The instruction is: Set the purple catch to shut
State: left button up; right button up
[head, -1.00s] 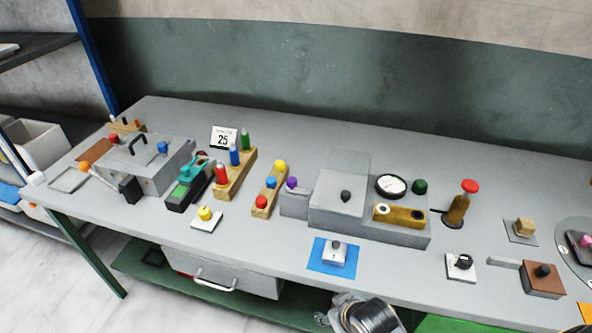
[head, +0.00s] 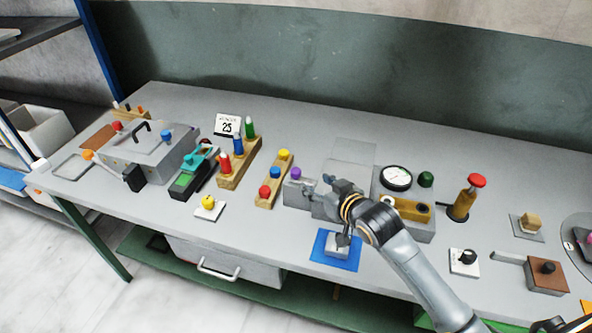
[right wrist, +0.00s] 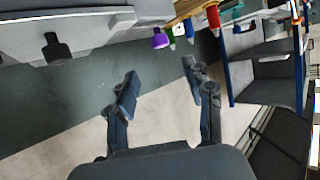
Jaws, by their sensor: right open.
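The purple catch (head: 296,173) is a small round purple knob at the left end of the grey press (head: 300,193) in mid-table. In the right wrist view the purple knob (right wrist: 160,39) lies beyond and between my fingertips, apart from them. My right gripper (right wrist: 158,78) is open, with nothing between its fingers. In the head view my right gripper (head: 336,190) is over the front of the press, to the right of the purple knob, and hides part of the press. Which way the catch is set is too small to tell. My left gripper is not in view.
A wooden block with a yellow knob (head: 283,154) and a red knob (head: 264,191) stands left of the catch. A blue mat (head: 323,257) lies in front of the press. A gauge (head: 396,177) and a red-topped post (head: 463,199) are to the right.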

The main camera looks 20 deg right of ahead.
aim_at(298, 172)
jog(key=p+x, duration=0.1)
jog(key=x, duration=1.1)
jog(key=shift+w+a+f+p, duration=0.1)
jog(key=shift+w+f+p, duration=0.1)
jog(key=shift+p, duration=0.2)
grip_shut()
